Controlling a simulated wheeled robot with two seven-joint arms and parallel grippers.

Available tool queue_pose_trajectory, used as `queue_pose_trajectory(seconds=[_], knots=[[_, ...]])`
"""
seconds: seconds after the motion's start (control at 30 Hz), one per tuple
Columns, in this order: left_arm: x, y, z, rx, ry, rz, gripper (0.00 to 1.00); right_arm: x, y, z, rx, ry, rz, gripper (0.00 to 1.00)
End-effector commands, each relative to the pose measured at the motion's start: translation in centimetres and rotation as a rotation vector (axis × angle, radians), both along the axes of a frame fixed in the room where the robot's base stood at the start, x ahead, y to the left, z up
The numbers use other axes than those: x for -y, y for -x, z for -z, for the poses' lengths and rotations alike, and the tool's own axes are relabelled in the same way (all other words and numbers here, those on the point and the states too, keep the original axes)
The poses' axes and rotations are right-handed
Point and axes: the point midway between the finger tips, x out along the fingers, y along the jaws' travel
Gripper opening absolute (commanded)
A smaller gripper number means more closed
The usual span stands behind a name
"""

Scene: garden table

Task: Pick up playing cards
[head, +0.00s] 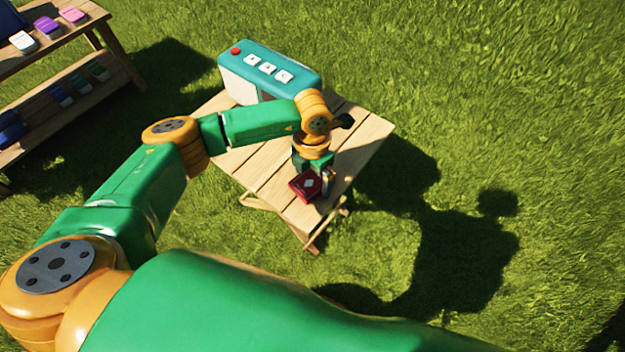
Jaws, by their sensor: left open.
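The playing cards look like a small dark red box (303,187) with a pale diamond on top. They lie near the front edge of the wooden garden table (362,150). My left gripper (318,178) points down at the box and is open. Its fingers are beside or around the box; I cannot tell whether they touch it. The gripper body hides part of the box's far side. My right gripper is not in view.
A teal and white box (268,75) with a red knob and white squares stands at the table's back. A wooden shelf (75,50) with several small coloured items is at the upper left. Grass lies all around. The table's right side is clear.

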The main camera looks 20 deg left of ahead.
Motion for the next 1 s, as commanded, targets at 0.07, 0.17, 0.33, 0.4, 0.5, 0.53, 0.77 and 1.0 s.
queue_pose_trajectory(seconds=[0.07,0.17,0.33,0.4,0.5,0.53,0.77,1.0], knots=[[0.0,0.0,0.0,0.0,0.0,0.0,0.84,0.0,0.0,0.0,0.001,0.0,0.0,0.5],[0.0,0.0,0.0,0.0,0.0,0.0,0.57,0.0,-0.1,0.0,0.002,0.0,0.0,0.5],[0.0,0.0,0.0,0.0,0.0,0.0,0.23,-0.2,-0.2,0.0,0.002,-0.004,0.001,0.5],[0.0,0.0,0.0,0.0,0.0,-0.001,0.23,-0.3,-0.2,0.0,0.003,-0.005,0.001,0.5],[0.0,0.0,-0.1,0.0,0.0,-0.001,0.23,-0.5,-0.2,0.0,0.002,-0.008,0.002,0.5],[0.0,0.0,-0.2,0.001,0.0,-0.001,0.23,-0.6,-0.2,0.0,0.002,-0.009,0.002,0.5],[0.0,-0.1,-3.4,0.004,0.0,0.0,0.23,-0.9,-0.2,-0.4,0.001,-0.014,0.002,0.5],[0.9,5.0,-9.7,0.005,0.001,0.006,0.23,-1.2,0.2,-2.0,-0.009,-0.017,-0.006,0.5]])
